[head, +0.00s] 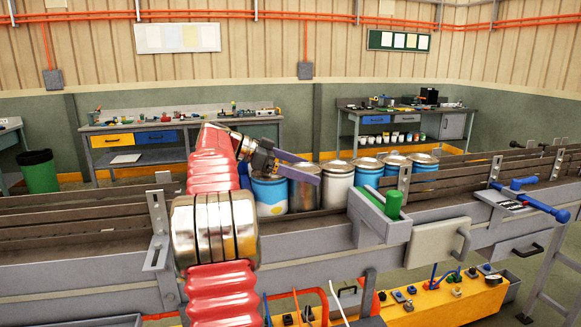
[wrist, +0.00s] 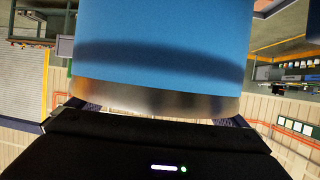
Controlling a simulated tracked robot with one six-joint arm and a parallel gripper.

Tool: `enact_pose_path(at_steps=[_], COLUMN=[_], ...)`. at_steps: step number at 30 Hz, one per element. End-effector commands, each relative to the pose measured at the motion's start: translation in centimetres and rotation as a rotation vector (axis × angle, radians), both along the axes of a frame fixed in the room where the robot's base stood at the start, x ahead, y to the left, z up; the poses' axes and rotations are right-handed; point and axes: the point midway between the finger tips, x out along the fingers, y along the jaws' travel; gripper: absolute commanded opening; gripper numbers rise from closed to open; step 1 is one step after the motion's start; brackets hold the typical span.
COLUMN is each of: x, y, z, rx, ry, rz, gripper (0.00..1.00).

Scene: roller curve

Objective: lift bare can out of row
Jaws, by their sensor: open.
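Several cans stand in a row on the conveyor in the head view. The bare can (head: 303,192) is plain shiny metal, upright, between a blue, white and yellow can (head: 269,194) and a white and blue can (head: 337,188). My gripper (head: 313,171) is open, its fingers pointing right and crossing in front of the bare can's upper part in the picture. Contact cannot be told. In the wrist view a blue surface with a metal rim (wrist: 160,45) fills the space ahead of the jaws; which can it is cannot be told.
More blue and white cans (head: 368,174) stand close together on the right. Guide rails (head: 60,238) run along the conveyor. An orange control panel (head: 440,300) lies below.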

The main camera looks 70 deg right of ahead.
Motion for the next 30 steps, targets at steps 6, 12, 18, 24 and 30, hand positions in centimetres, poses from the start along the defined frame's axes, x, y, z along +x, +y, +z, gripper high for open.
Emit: enact_pose_path(at_steps=[6,12,18,24,30], x=[-0.66,-0.64,-0.63,-0.62,-0.61], y=[-0.29,-0.30,-0.29,-0.29,-0.28], z=[-0.29,-0.28,-0.28,-0.28,-0.29], rx=[0.000,0.000,0.000,0.000,0.000], ry=[0.000,0.000,0.000,0.000,0.000], rz=[0.000,0.000,0.000,0.000,0.000], gripper=[0.97,0.97,0.83,0.69,0.55])
